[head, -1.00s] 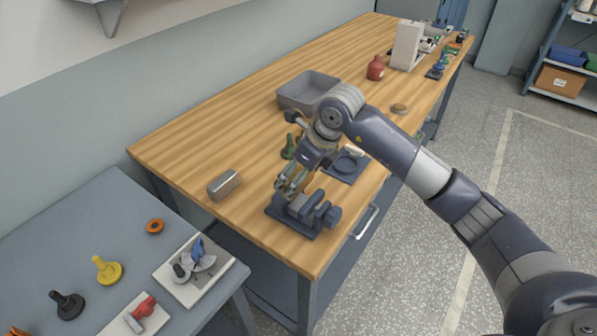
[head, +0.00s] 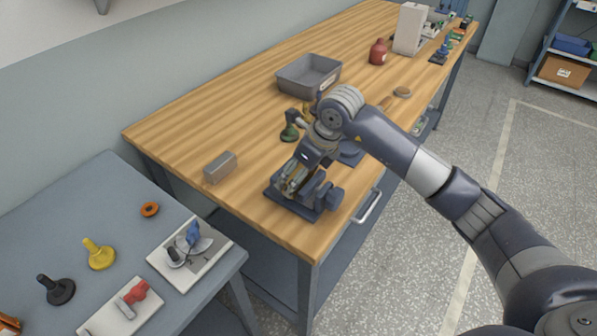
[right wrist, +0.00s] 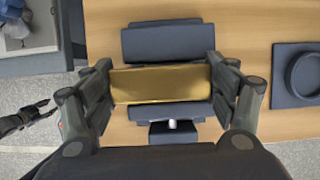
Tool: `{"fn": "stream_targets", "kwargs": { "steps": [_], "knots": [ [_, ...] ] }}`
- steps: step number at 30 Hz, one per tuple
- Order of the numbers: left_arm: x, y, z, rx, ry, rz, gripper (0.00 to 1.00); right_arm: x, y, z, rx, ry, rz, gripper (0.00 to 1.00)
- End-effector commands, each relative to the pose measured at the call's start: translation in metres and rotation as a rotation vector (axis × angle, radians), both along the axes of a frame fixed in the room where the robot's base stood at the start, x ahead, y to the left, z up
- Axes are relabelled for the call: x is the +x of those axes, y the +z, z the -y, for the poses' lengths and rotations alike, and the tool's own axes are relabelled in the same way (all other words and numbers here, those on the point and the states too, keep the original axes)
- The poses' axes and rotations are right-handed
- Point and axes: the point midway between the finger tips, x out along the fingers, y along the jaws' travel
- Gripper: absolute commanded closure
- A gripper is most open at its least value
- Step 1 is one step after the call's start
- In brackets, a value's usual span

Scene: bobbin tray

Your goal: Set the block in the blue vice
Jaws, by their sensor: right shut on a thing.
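The blue vice (head: 328,196) stands near the front corner of the wooden bench. My right gripper (head: 292,186) points down over it and is shut on a brass-coloured block. In the right wrist view the block (right wrist: 160,84) lies crosswise between the two fingers. The vice's far jaw (right wrist: 168,41) and near jaw (right wrist: 172,108) show on either side of the block. I cannot tell whether the block rests on the vice's bed. A dark part at the left edge of the right wrist view looks like my left gripper (right wrist: 30,116); its opening is unclear.
A grey metal block (head: 220,167) lies on the bench left of the vice. A grey-blue table (head: 110,215) holds clamps and coloured pieces.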

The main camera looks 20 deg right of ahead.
Motion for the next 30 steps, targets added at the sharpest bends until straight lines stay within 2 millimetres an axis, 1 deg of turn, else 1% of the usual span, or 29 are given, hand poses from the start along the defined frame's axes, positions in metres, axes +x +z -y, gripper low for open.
{"fn": "stream_targets", "kwargs": {
  "steps": [11,12,14,24,25,28,30],
  "knots": [
    [0.0011,-0.0018,0.0003,0.000,0.000,0.002,0.60,0.0020,0.0017,-0.0007,0.004,0.000,0.009,0.88],
    [0.0010,-0.0018,0.0003,0.000,0.000,0.002,0.60,0.0019,0.0017,-0.0006,0.004,0.000,0.009,0.14],
    [0.0010,-0.0019,0.0003,0.000,0.000,0.002,0.60,0.0019,0.0014,-0.0006,0.004,0.000,0.008,0.01],
    [0.0006,-0.0023,0.0004,0.000,0.000,0.001,0.60,0.0006,-0.0016,-0.0003,0.001,0.001,0.003,0.00],
    [0.0003,-0.0027,0.0001,0.000,-0.001,0.001,0.60,-0.0014,-0.0058,0.0003,-0.003,0.001,-0.007,0.00],
    [-0.0023,-0.0030,-0.0016,0.002,0.000,-0.003,0.60,-0.0015,-0.0036,0.0008,-0.002,0.000,-0.005,0.00],
    [-0.0020,-0.0029,-0.0013,0.002,0.000,-0.003,0.60,-0.0021,0.0024,0.0021,-0.002,0.000,-0.001,0.00]
  ]
}}
